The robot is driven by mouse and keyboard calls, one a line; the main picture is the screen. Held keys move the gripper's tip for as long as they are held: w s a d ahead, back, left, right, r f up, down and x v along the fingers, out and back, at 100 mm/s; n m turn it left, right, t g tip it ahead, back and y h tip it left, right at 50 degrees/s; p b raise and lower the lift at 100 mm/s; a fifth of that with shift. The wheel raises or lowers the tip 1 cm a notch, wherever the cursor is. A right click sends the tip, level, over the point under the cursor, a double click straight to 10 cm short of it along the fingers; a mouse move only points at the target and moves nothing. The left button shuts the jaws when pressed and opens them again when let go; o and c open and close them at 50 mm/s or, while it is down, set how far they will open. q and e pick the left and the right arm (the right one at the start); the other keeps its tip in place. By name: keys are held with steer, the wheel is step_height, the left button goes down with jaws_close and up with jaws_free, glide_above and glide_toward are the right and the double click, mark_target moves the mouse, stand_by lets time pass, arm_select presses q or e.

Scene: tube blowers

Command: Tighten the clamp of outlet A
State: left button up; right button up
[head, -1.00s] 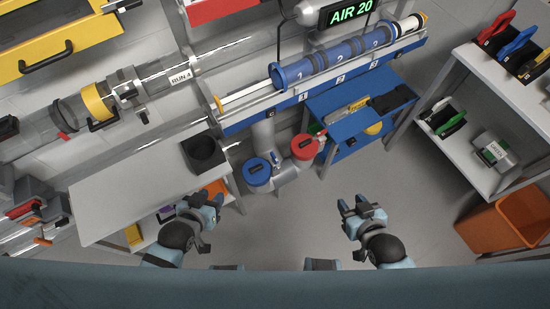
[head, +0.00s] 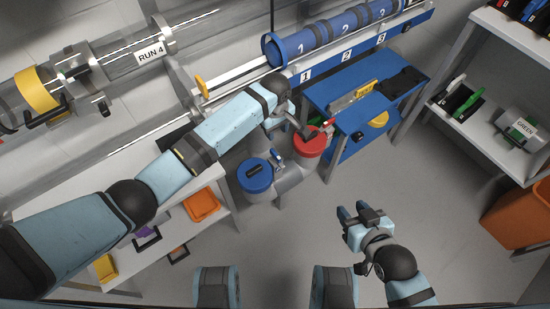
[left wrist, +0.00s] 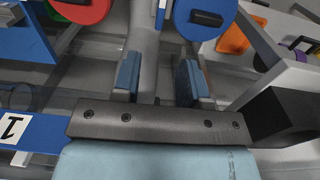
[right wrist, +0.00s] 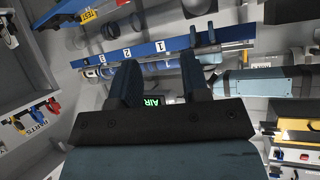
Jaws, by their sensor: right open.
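Two round-capped outlets stand on grey pipes below the blue rail: one has a blue cap (head: 254,177), the other a red cap (head: 308,146). A small clamp part (head: 277,158) sits beside the blue cap. I cannot read which outlet is A. My left arm reaches across to the outlets, its hand hiding part of the red one's far side. In the left wrist view my left gripper (left wrist: 160,78) is open, a grey pipe showing beyond its fingers, with the blue cap (left wrist: 204,14) and red cap (left wrist: 80,8) ahead. My right gripper (head: 356,214) is open and empty over the floor.
A blue cart (head: 332,92) with tools stands right of the outlets. A white table (head: 62,207) lies under my left arm. A shelf (head: 500,145) and orange bin (head: 520,215) are at the right. The central floor is clear.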

mark_target(275, 154)
arm_select(q)
step_height(275, 154, down, 14)
steer(key=b, duration=0.4)
steer(key=shift+w+r, duration=0.15)
steer(key=shift+r, duration=0.05)
jaws_close()
